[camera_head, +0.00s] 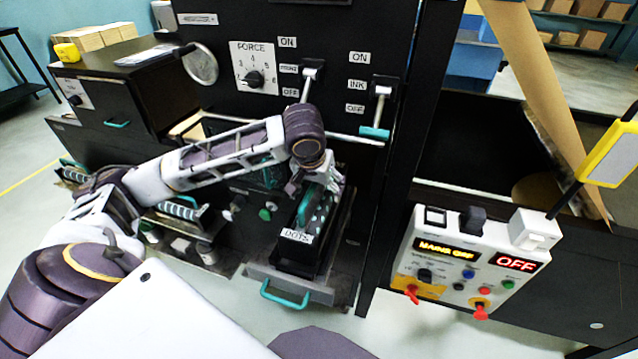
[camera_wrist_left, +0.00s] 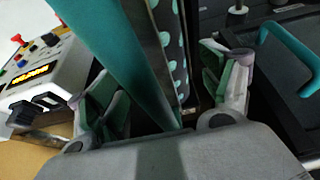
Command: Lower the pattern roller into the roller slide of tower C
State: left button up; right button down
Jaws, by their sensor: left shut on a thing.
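The pattern roller (camera_head: 322,211), dark with teal dots, stands low in front of the black machine. It is in or just above a black slide (camera_head: 331,270) with a teal pull handle; I cannot tell how deep it sits. A "DOTS" label (camera_head: 296,237) is at its near end. My left gripper (camera_head: 318,180) is over the roller, shut on its teal frame. In the left wrist view the dotted roller (camera_wrist_left: 172,48) and its teal bar lie between the fingers of my left gripper (camera_wrist_left: 165,95). The tower letter is not readable. My right gripper is not in view.
A control box (camera_head: 465,265) reading "MAINS OFF" and "OFF" stands at the right. Ink and force levers (camera_head: 380,110) are on the panel above the roller. Other slides with teal handles (camera_head: 180,209) are at the left. A brown paper web (camera_head: 540,90) hangs at the right.

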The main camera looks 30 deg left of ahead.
pick_arm(q)
jog(key=shift+f, duration=1)
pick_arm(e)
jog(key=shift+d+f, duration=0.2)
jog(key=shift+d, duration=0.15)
pick_arm(q)
jog(key=o, duration=1.8)
jog(key=shift+o, duration=1.3)
jog(key=shift+f, duration=0.1)
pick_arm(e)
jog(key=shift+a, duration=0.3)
pick_arm(q)
jog(key=shift+f, duration=0.15)
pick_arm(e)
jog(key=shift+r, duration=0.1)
